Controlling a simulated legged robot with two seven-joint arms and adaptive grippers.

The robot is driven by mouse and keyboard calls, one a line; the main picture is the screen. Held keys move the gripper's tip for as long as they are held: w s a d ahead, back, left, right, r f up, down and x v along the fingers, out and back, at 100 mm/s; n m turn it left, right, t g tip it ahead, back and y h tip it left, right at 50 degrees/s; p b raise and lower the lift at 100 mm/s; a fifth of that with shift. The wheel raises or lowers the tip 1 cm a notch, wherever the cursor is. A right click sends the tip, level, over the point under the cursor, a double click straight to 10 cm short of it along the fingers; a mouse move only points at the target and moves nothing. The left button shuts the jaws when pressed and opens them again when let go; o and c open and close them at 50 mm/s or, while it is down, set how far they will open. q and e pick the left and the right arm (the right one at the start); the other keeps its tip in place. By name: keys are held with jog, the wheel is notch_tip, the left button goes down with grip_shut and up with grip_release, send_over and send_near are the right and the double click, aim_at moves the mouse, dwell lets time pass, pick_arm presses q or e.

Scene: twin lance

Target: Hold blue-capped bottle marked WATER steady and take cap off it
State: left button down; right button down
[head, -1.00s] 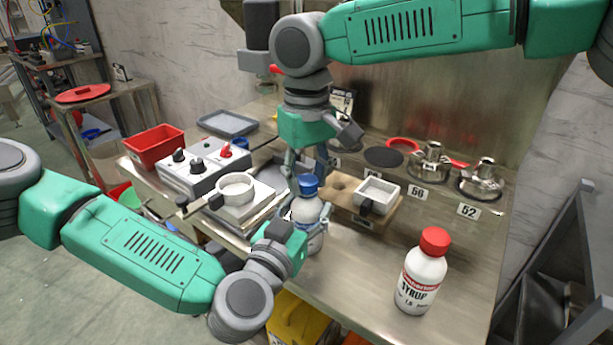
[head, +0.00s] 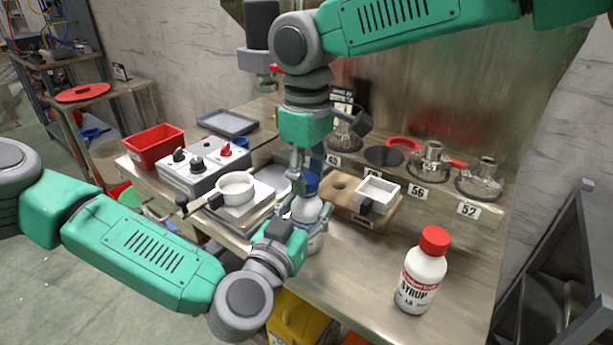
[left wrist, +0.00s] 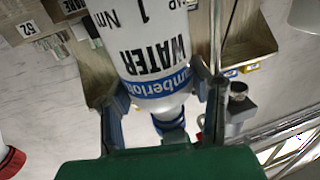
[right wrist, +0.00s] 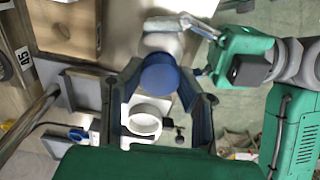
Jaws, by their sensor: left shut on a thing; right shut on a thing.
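The white WATER bottle (head: 307,211) stands upright near the front edge of the bench. Its label reads WATER in the left wrist view (left wrist: 150,60). My left gripper (head: 308,222) is shut around the bottle's upper body, below the cap. The blue cap (head: 311,184) sits at the top of the bottle and also shows in the right wrist view (right wrist: 160,74). My right gripper (right wrist: 160,85) comes from above and is shut on the cap. Its fingers partly hide the cap in the head view. I cannot tell whether the cap is loosened.
A red-capped SYRUP bottle (head: 422,270) stands at the right front. The bench between block and SYRUP is clear.

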aim_at(307, 178)
pick_arm(q)
jog(key=shift+f, duration=0.1)
pick_arm(e)
jog(key=shift+r, duration=0.1)
jog(key=shift+r, duration=1)
jog(key=shift+r, duration=2)
pick_arm(q)
jog(key=c, duration=0.7)
grip_release()
